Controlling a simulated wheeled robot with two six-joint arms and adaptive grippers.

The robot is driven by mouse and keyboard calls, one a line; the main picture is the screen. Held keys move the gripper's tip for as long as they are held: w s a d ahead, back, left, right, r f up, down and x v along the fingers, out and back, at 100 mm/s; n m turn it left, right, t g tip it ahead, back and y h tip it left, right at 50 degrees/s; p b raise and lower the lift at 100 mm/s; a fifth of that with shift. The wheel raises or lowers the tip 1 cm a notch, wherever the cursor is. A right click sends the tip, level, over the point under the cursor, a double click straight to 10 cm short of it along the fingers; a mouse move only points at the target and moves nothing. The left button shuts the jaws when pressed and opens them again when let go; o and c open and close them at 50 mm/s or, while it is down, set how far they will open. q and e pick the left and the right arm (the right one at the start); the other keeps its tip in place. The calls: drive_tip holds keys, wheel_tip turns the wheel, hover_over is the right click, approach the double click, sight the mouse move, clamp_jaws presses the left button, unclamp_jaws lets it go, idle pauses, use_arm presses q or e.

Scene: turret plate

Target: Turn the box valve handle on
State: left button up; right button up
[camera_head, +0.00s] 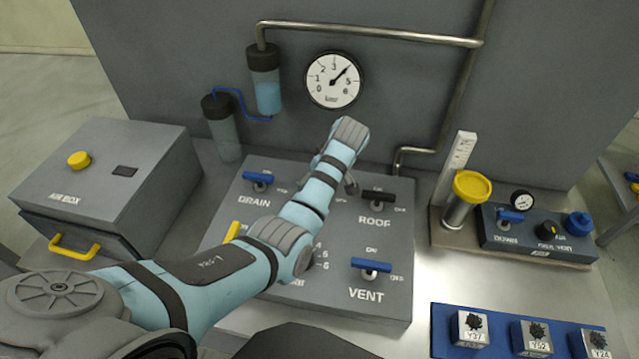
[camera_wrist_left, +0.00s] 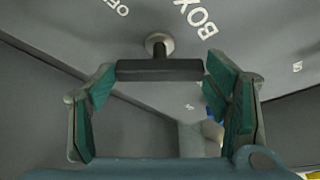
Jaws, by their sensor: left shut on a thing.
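The box valve handle (camera_wrist_left: 160,70) is a dark bar on a round metal stem, in the left wrist view, beside the printed word BOX. My left gripper (camera_wrist_left: 160,82) is shut on it, with one finger at each end of the bar. In the head view my left arm reaches over the valve panel (camera_head: 335,307), and a little of the left gripper (camera_head: 351,185) shows beside the wrist. The arm hides the box handle there. My right gripper is not in view.
The panel also has the blue drain handle (camera_head: 258,178), dark roof handle (camera_head: 378,197), blue vent handle (camera_head: 371,265) and a yellow handle (camera_head: 232,231). The air box (camera_head: 108,175) stands left. A yellow-capped cylinder (camera_head: 470,188) and a blue tray (camera_head: 445,344) are at right.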

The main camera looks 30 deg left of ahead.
use_arm(q)
drive_tip(key=shift+w+f+n+g+b, duration=0.15)
drive_tip(key=shift+n+b, duration=0.1)
drive_tip(key=shift+n, duration=0.2)
drive_tip(key=shift+w+r+n+g+b, duration=0.1)
drive_tip(key=shift+n+g+b, duration=0.1)
drive_tip(key=shift+n, duration=0.25)
drive_tip(key=n+g+b, duration=0.1)
drive_tip(key=n+b, duration=0.1)
drive_tip(key=b, duration=0.1)
drive_tip(key=n+g+b, duration=0.1)
drive_tip(key=n+b, duration=0.2)
drive_tip(key=b, duration=0.1)
drive_tip(key=shift+w+f+b, duration=0.15)
drive_tip(key=shift+f+b, duration=0.05)
drive_tip(key=shift+b, duration=0.1)
drive_tip(key=shift+r+n+g+b, duration=0.15)
drive_tip(key=shift+n+g+b, duration=0.1)
drive_tip(key=shift+n+b, duration=0.55)
drive_tip(key=shift+r, duration=0.1)
drive_tip(key=o, duration=1.1)
drive_tip(key=shift+o, duration=0.2)
